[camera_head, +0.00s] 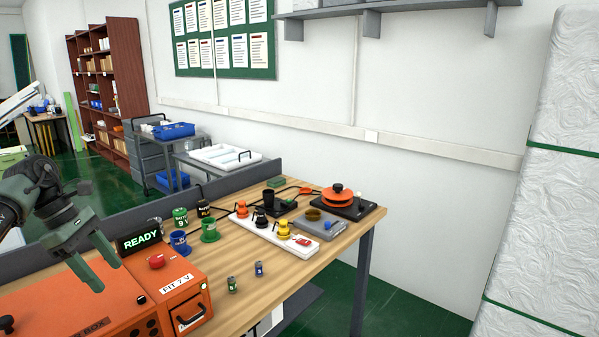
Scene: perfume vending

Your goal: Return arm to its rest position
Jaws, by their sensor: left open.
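My left gripper (102,270) hangs at the left edge, above the orange box (60,300). Its two fingers are apart and nothing shows between them. A "READY" display (139,239) stands just right of it. A red button (157,261) sits on the orange box in front of the display. A "FIT 7 V" label (177,283) is on the lighter orange unit beside it. My right gripper does not show.
A wooden table (262,295) holds green and blue cups (209,232), small cans (232,284), and a white strip with coloured knobs (300,247). An orange-topped device (338,195) is at the far end. A low grey partition (110,222) runs behind.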

